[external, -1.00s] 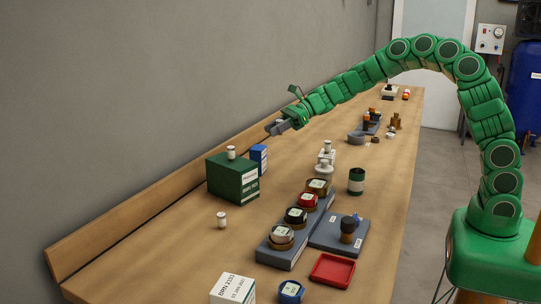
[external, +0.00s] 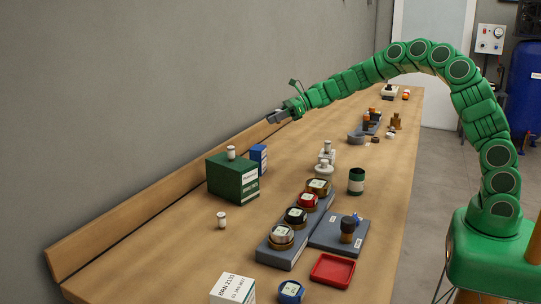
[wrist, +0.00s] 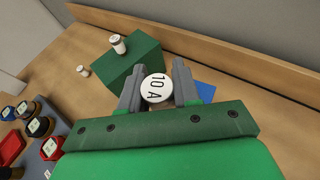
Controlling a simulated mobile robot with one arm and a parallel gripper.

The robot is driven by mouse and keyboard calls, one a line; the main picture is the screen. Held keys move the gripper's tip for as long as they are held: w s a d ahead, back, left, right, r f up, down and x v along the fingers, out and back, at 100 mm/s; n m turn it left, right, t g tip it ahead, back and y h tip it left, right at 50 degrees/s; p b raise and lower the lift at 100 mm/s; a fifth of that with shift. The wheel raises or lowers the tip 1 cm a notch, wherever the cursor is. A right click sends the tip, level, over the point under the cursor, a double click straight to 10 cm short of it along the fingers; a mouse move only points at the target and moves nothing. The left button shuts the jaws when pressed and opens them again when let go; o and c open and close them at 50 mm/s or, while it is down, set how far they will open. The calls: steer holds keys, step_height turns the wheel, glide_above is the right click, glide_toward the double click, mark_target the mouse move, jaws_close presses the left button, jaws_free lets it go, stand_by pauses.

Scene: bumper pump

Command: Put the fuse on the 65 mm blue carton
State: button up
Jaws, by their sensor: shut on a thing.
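My gripper (external: 276,117) is shut on a white round fuse (wrist: 156,88) marked "10 A", seen from above between the two fingers in the wrist view. In the external view I cannot make the held fuse out. The blue carton (external: 261,155) stands on the bench just behind a larger green carton; my gripper is in the air, higher than it. In the wrist view part of the blue carton (wrist: 205,91) shows beyond the right finger, which hides some of it. The held fuse is apart from the carton.
The green carton (external: 233,180) carries a small white fuse-like cylinder (external: 231,152). Another white cylinder (external: 221,219) stands on the bench. A grey rack (external: 283,256) of round items, a red tray (external: 332,270) and a white carton (external: 233,289) are nearer. A wooden backboard (external: 150,210) runs along the wall.

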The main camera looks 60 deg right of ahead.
steer(key=w+f, duration=0.2)
steer(key=w, duration=0.2)
glide_above(254, 148)
steer(key=shift+d+f, duration=0.2)
steer(key=shift+f, duration=2.5)
steer(key=shift+w+f, duration=0.15)
steer(key=shift+f, duration=1.5)
steer(key=shift+f, duration=0.1)
steer(key=o, duration=1)
